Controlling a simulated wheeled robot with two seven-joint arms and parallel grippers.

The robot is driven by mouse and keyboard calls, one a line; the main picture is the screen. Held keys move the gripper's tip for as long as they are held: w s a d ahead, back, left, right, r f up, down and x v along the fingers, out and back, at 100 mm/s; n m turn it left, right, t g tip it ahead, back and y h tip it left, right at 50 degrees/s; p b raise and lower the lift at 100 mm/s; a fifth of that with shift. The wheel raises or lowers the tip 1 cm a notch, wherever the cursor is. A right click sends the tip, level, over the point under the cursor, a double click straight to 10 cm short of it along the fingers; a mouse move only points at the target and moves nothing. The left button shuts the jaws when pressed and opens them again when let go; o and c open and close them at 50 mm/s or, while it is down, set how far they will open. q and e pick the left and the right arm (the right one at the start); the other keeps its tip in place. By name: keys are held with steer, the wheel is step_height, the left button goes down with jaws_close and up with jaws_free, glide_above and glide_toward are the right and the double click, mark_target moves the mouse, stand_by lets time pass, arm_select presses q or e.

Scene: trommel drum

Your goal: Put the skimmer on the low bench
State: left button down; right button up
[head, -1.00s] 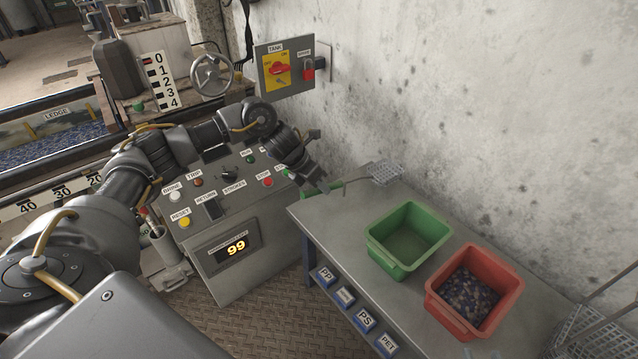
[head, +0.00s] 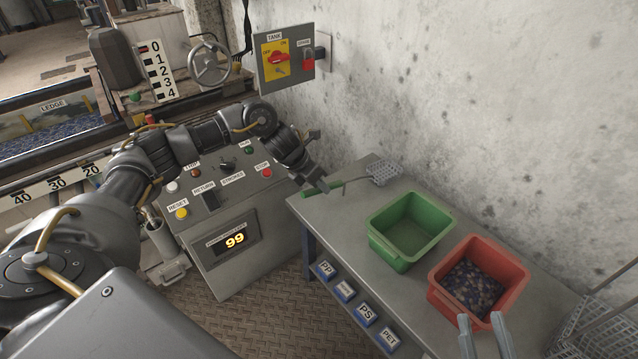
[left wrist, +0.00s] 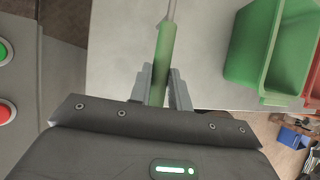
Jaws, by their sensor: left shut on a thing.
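The skimmer has a green handle (head: 333,187) and a grey mesh head (head: 385,173). It lies over the back left end of the grey low bench (head: 345,222), roughly level. I cannot tell whether it touches the top. My left gripper (head: 318,187) is shut on the handle near its end. In the left wrist view the green handle (left wrist: 166,50) runs up between the two fingers (left wrist: 160,85), with the bench top (left wrist: 115,60) below; the mesh head is out of that view. My right gripper (head: 484,335) is open and empty at the front right.
A green bin (head: 385,245), empty, and a red bin (head: 450,307) with dark granules stand on the bench. A control box (head: 220,215) stands left of it. Wire mesh tools (head: 590,325) are at the lower right. The concrete wall (head: 480,110) runs behind.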

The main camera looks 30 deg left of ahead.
arm_select(q)
steer(key=shift+f, duration=0.1)
stand_by(0.5)
steer(key=c, duration=1.2)
jaws_free()
steer(key=shift+c, duration=0.2)
steer(key=p+v, duration=0.2)
steer(key=v, duration=0.9)
arm_select(e)
steer(key=w+d+f+m+g+h, duration=0.1)
steer(key=d+f+g+h, duration=0.2)
steer(key=f, duration=0.4)
steer(key=shift+w+d+m+g+h, duration=0.2)
steer(key=shift+d+m+g+h, duration=0.15)
steer(key=shift+h, duration=0.55)
